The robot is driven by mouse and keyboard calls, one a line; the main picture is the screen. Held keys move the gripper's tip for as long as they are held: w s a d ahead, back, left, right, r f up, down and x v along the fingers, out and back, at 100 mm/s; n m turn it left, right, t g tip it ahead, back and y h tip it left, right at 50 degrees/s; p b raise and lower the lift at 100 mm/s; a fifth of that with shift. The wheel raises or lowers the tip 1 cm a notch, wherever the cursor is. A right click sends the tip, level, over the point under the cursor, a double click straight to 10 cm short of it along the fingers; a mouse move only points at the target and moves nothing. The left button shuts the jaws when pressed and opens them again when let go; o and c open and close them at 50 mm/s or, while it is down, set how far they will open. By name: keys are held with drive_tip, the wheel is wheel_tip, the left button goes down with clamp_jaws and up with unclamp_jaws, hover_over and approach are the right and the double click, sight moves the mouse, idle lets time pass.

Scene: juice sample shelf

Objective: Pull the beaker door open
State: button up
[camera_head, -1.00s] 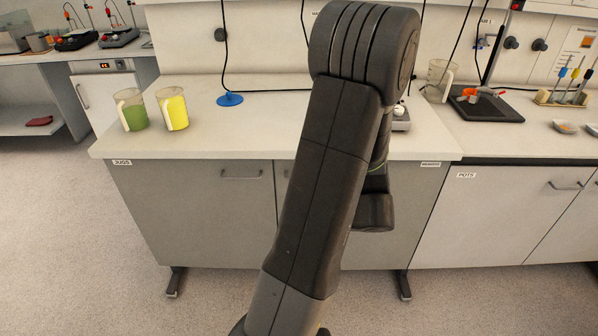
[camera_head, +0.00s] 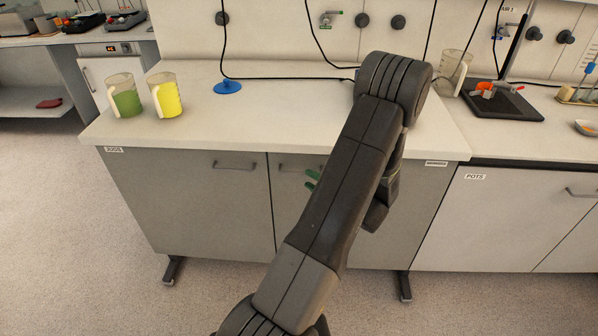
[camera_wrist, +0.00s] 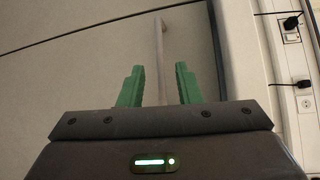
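The beaker door (camera_head: 408,205) is the right door of the middle cabinet and looks shut. A small label (camera_head: 436,163), too small to read surely, is at its upper right. Its bar handle (camera_head: 295,168) is near the top left of the door; my arm hides much of the door. In the wrist view my gripper (camera_wrist: 160,78) is open, with a finger on each side of the handle (camera_wrist: 159,45). Gaps show on both sides, so the fingers are not closed on it.
The left door (camera_head: 190,205) beside it is shut. On the worktop (camera_head: 290,125) stand a green jug (camera_head: 126,103) and a yellow jug (camera_head: 167,100). An empty beaker (camera_head: 449,75) stands at the back right. The floor in front is clear apart from the cabinet feet.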

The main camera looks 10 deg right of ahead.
sight(301, 174)
drive_tip(key=x, duration=0.6)
drive_tip(key=shift+a+p, duration=0.1)
drive_tip(key=shift+p, duration=0.3)
drive_tip(key=shift+c, duration=0.4)
clamp_jaws()
